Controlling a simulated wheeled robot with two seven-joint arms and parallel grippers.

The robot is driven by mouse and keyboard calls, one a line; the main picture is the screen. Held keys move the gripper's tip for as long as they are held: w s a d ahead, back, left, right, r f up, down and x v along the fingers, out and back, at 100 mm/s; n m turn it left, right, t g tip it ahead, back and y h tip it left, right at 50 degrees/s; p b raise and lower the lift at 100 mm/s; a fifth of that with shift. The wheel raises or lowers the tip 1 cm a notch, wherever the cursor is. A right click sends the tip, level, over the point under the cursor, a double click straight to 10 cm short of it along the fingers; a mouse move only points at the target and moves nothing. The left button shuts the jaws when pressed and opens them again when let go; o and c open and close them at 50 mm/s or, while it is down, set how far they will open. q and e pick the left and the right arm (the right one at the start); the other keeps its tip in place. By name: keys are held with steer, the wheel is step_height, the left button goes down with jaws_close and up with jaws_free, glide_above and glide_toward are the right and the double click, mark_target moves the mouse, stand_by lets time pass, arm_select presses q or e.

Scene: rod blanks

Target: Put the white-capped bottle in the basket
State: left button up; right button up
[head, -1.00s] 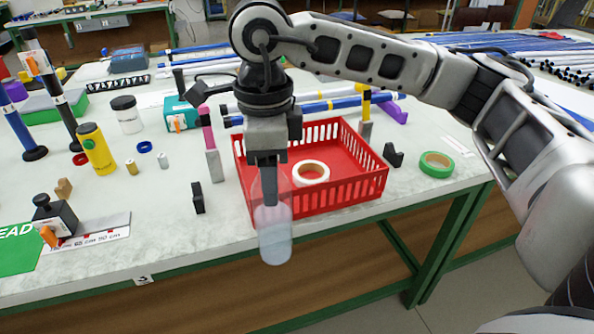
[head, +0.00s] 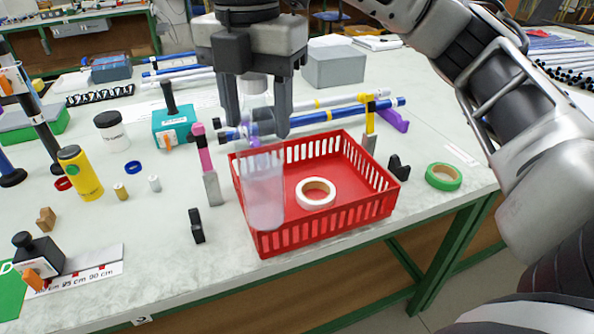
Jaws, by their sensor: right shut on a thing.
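The clear bottle (head: 263,195) with a white cap (head: 255,84) hangs upright from my right gripper (head: 257,125). The gripper's two fingers are on either side of its upper part, shut on it. The red basket (head: 345,219) stands near the front edge of the table, with a white tape roll (head: 316,194) inside. The bottle overlaps the basket's left side in the view; I cannot tell whether its lower end is inside the rim. My left gripper is not in view.
A pink-and-grey marker-like piece (head: 208,170) and a small black block (head: 196,226) stand left of the basket. Blue and white rods (head: 330,115) lie behind it. A black clip (head: 399,168) and green tape (head: 443,177) are at right.

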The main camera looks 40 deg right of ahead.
steer(key=w+d+f+p, duration=0.2)
steer(key=w+d+f, duration=0.6)
steer(key=f, duration=0.5)
steer(key=shift+w+d, duration=0.15)
steer(key=shift+d, duration=0.65)
steer(key=o, duration=1.5)
steer(key=shift+r, duration=0.1)
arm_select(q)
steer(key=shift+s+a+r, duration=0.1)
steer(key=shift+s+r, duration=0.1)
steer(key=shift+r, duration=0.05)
arm_select(e)
step_height(320, 180, up, 12)
steer(key=shift+r, duration=0.15)
